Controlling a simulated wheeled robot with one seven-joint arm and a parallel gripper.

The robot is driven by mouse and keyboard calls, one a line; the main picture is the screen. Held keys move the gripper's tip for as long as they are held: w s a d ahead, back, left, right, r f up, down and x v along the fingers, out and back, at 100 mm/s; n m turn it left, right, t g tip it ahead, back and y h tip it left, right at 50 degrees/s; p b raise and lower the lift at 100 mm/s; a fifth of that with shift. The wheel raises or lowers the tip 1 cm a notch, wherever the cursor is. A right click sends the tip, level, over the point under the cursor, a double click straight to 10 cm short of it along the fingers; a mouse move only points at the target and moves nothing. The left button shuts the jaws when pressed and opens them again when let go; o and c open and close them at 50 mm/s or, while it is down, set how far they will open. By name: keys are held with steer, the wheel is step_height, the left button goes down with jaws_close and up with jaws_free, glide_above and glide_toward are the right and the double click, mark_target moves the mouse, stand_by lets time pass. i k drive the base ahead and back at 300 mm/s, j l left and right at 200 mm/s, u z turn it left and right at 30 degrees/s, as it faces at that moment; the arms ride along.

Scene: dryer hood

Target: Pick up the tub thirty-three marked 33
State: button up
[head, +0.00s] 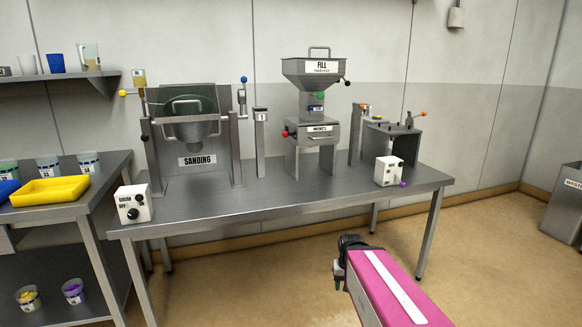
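Several small clear tubs with white number labels stand at the left. On the left table are a tub with green contents (8,169), a middle tub (47,166) and a right tub (88,162). On the shelf below are a tub with yellow contents (28,298) and a tub with purple contents (73,291). The numbers are too small for me to tell which is 33. My black gripper (339,276), on the magenta arm, hangs low in front of the main table, well to the right of the tubs. Its finger opening does not show clearly.
A yellow tray (49,191) and a blue tray (6,190) lie in front of the upper tubs. The steel table (270,197) carries the sanding machine (188,120), the fill hopper (314,75) and control boxes. Floor is clear at right, before a grey bin (562,210).

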mark_target(48, 166)
steer(key=u, duration=1.95)
steer(key=i+j, duration=0.2)
steer(key=i+u, duration=0.05)
steer(key=i, duration=0.05)
